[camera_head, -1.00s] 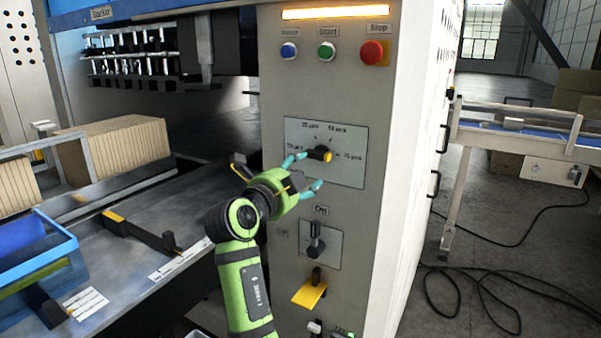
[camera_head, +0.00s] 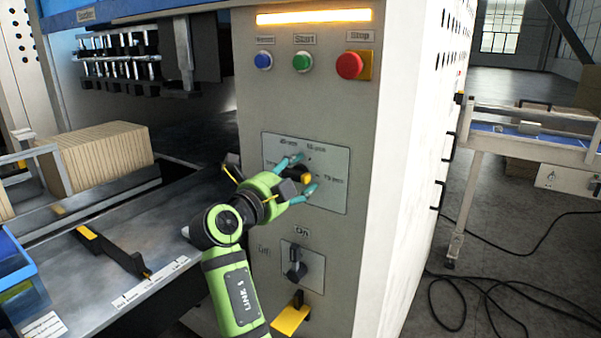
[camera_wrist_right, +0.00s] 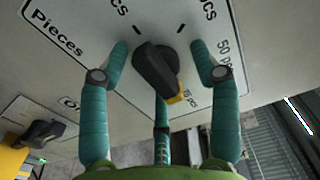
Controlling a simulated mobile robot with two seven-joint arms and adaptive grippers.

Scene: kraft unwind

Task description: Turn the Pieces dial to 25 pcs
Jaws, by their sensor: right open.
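The Pieces dial (camera_head: 300,171) is a black knob with a yellow tip on a light label plate (camera_head: 335,160) on the grey machine front. In the right wrist view the knob (camera_wrist_right: 157,70) stands between my open fingers, with clear gaps on both sides. Its yellow tip points lower right there, toward a partly hidden label. My right gripper (camera_head: 300,175) is open, with its teal fingertips above and below the knob in the head view; it also shows in the right wrist view (camera_wrist_right: 160,50). Several pcs labels ring the dial, some cut off. My left gripper is out of view.
Blue, green and red buttons (camera_head: 349,65) sit above the dial. An On switch (camera_head: 296,265) and a yellow tab (camera_head: 291,316) are below. A metal table (camera_head: 85,275) with a blue bin (camera_head: 18,280) lies left. Cables (camera_head: 480,290) cross the floor at right.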

